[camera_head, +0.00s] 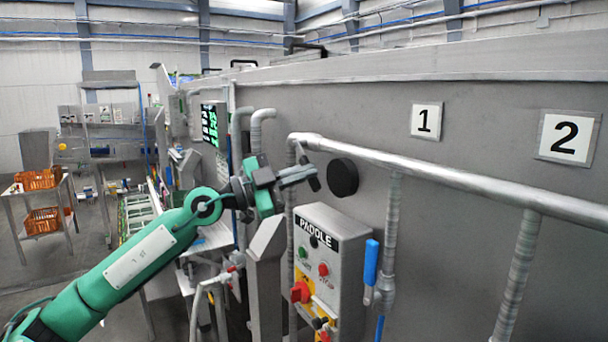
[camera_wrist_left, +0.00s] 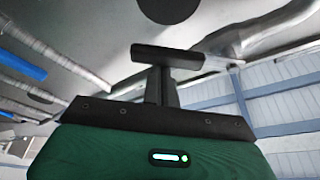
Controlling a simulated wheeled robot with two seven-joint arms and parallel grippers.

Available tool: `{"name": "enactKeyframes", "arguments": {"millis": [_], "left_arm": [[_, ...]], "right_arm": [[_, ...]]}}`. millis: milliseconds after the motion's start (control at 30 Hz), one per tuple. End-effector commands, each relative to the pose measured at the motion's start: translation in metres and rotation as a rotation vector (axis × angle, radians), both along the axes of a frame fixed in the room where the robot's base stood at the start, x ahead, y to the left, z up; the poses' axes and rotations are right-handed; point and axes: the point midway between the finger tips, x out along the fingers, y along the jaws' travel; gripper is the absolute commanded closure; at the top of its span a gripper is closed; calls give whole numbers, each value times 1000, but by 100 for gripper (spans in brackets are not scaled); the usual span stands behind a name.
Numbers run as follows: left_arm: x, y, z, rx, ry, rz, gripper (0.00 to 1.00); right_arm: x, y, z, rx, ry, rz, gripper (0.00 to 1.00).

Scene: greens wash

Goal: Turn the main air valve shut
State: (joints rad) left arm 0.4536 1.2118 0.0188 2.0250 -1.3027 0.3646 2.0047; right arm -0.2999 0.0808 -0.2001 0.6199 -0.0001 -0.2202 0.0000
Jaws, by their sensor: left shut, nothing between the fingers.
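A valve with a blue lever handle (camera_head: 371,262) sits low on the vertical pipe below the number 1 sign. The handle stands upright, roughly in line with the pipe, and the metal valve body (camera_head: 384,291) is just right of its lower end. I see no label naming it the main air valve. My left gripper (camera_head: 314,180) is shut and empty, above the paddle box and up-left of the blue handle, apart from it. Its dark fingers (camera_wrist_left: 166,58) also show in the left wrist view. A blue piece at that view's left edge may be the handle. My right gripper is not in view.
The grey paddle box (camera_head: 340,245) with buttons and a red knob (camera_head: 300,292) is left of the valve. A horizontal pipe (camera_head: 440,172) runs above it along the steel wall. A black round disc (camera_head: 343,177) is beside my gripper. Orange crates (camera_head: 40,180) stand far left.

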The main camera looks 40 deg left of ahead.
Motion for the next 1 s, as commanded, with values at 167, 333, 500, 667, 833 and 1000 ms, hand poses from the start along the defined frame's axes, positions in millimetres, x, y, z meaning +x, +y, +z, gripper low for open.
{"name": "enactKeyframes", "arguments": {"millis": [167, 333, 500, 667, 833, 1000], "left_arm": [[3, 8, -14, 121, -50, 2, 100], [7, 16, -21, 271, -112, 2, 100], [11, 26, -27, 415, -171, 2, 100], [14, 35, -31, 533, -221, 3, 100], [17, 42, -34, 625, -257, 2, 100], [20, 47, -36, 620, -255, 1, 100]], "right_arm": [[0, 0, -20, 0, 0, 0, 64], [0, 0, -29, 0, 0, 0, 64], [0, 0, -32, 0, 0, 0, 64], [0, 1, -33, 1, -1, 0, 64], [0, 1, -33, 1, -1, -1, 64], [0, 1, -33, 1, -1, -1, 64]]}}
